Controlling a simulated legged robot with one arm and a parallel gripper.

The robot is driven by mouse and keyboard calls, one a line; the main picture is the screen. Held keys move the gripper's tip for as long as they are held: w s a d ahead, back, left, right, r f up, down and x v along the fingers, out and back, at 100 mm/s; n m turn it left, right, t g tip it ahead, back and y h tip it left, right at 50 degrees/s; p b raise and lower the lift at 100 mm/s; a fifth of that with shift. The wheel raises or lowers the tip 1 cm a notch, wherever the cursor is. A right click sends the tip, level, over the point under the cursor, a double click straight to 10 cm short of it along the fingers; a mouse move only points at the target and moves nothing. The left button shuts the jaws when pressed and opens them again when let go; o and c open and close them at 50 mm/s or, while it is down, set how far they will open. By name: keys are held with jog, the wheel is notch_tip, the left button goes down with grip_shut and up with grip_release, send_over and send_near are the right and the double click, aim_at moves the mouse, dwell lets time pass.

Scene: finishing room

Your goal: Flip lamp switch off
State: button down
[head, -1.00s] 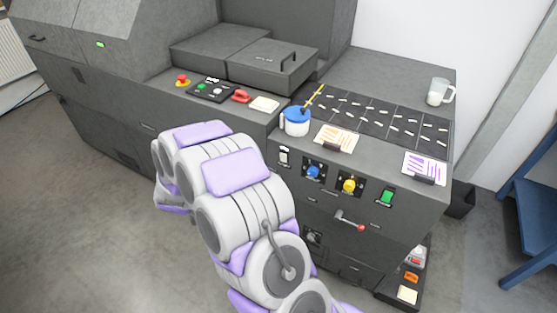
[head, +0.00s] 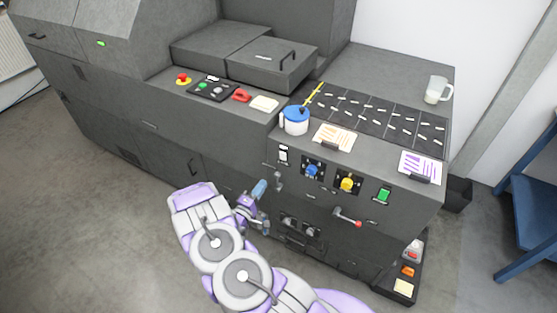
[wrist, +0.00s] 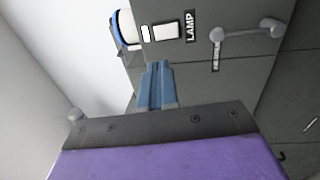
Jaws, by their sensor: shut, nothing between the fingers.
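The lamp switch (head: 283,155) is a small white rocker in a dark frame at the left end of the front panel. In the wrist view the lamp switch (wrist: 164,32) lies beyond the fingertips, beside a black label (wrist: 190,26) reading LAMP. My gripper (head: 261,188) has blue fingers and is below and left of the switch in the head view, apart from it. In the wrist view my gripper (wrist: 157,70) is shut and empty, its fingers pointing toward the panel. I cannot tell which way the rocker is set.
A grey lever (head: 278,181) sticks out just below the switch; it also shows in the wrist view (wrist: 245,31). To the right are a blue knob (head: 312,170), a yellow knob (head: 347,184) and a red-tipped lever (head: 348,217). A blue-lidded container (head: 295,121) stands above.

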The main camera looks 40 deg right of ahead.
aim_at(283, 154)
dwell(0.3)
jog(key=b+x, duration=0.1)
jog(key=x, duration=1.2)
jog(key=shift+w+d+b, duration=0.2)
jog(key=shift+d+b, duration=0.15)
jog(key=shift+w+d, duration=0.1)
jog(key=r+y+p, duration=0.1)
jog(key=p, duration=0.1)
jog(key=shift+d+r+p, duration=0.1)
jog(key=shift+d+p, duration=0.1)
jog(key=shift+p, duration=0.15)
jog(key=shift+w+f, duration=0.1)
jog(key=shift+f, duration=0.15)
